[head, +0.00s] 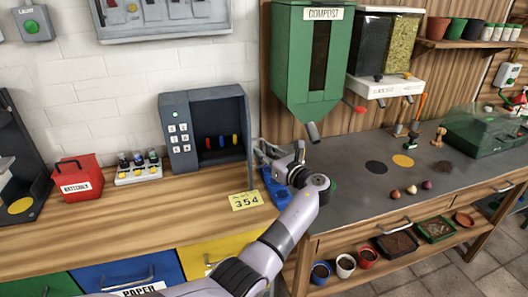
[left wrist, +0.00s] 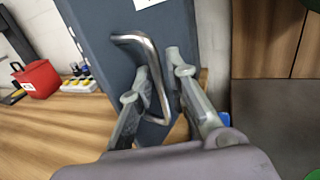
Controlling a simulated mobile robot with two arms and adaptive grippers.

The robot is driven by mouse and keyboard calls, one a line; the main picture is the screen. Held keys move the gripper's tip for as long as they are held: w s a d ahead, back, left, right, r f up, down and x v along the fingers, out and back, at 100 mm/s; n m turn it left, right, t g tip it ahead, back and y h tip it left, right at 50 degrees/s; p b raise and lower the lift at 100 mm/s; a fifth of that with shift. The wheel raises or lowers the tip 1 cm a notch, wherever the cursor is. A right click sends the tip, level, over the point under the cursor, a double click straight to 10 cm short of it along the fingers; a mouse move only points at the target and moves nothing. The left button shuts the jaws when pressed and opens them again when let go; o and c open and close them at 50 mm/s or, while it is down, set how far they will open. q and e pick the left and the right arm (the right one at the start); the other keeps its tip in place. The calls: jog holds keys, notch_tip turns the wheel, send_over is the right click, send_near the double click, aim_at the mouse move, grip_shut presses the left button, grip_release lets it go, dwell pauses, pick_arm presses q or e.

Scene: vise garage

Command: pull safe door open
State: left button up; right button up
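The dark grey safe (head: 182,155) stands on the wooden bench against the wall, with a keypad on its front left. Its door (head: 249,135) is swung out at the right side and shows nearly edge-on; the inside is exposed, with several small coloured items in it. In the left wrist view the door (left wrist: 100,25) fills the upper middle, and its bent metal handle (left wrist: 152,55) shows. My left gripper (head: 266,155) is at the door's outer side. Its fingers (left wrist: 158,85) are spread, with the handle's long bar between them. My right gripper is out of view.
A yellow 354 card (head: 246,201) lies at the bench's front edge, below the door. A red battery box (head: 78,180) and a white tray of buttons (head: 138,172) stand left of the safe. A green compost dispenser (head: 312,55) hangs to the right, above the grey worktop (head: 350,205).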

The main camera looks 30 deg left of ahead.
pick_arm(q)
jog(key=shift+o, duration=1)
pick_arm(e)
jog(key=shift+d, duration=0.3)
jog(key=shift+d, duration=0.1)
pick_arm(q)
jog(key=v, duration=1.2)
